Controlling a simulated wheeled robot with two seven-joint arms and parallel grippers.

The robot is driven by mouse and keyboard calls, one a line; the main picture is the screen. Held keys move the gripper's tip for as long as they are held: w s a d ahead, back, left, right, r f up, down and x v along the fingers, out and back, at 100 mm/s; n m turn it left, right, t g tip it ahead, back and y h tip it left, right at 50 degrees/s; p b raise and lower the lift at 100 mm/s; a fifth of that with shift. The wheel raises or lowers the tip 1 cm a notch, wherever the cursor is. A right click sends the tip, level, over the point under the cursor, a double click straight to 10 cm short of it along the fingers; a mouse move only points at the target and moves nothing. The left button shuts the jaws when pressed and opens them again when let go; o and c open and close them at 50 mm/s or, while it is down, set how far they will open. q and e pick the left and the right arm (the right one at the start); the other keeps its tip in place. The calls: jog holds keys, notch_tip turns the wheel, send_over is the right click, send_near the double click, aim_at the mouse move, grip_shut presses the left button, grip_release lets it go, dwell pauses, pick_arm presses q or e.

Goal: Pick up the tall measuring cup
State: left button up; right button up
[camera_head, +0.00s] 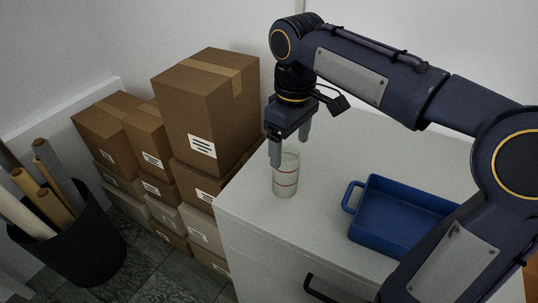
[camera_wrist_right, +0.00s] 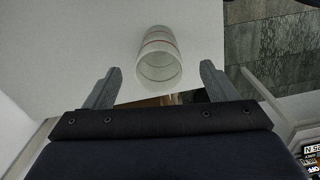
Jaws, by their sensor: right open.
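The tall measuring cup (camera_head: 287,177) is a clear cylinder with thin red lines. It stands upright on the white cabinet top near its left edge in the head view. In the right wrist view the cup (camera_wrist_right: 159,60) appears between and beyond the two fingertips. My right gripper (camera_head: 290,152) points down above the cup and is open and empty. Its fingers also show in the wrist view (camera_wrist_right: 160,85), spread wider than the cup, with no visible contact. In the head view the near finger overlaps the cup's upper left side. My left gripper is not in view.
A blue tray (camera_head: 400,214) with a handle sits right of the cup on the white cabinet (camera_head: 300,228). Stacked cardboard boxes (camera_head: 205,105) stand close by on the left. A black bin (camera_head: 85,245) holds several rolled tubes. Cabinet space between cup and tray is clear.

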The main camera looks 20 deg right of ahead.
aim_at(287, 166)
jog(key=shift+w+a+f, duration=0.2)
jog(key=shift+w, duration=0.15)
notch_tip(287, 166, down, 7)
jog(key=shift+f, duration=0.15)
jog(key=shift+d, duration=0.1)
jog(key=c, duration=1.1)
jog(key=shift+o, duration=0.2)
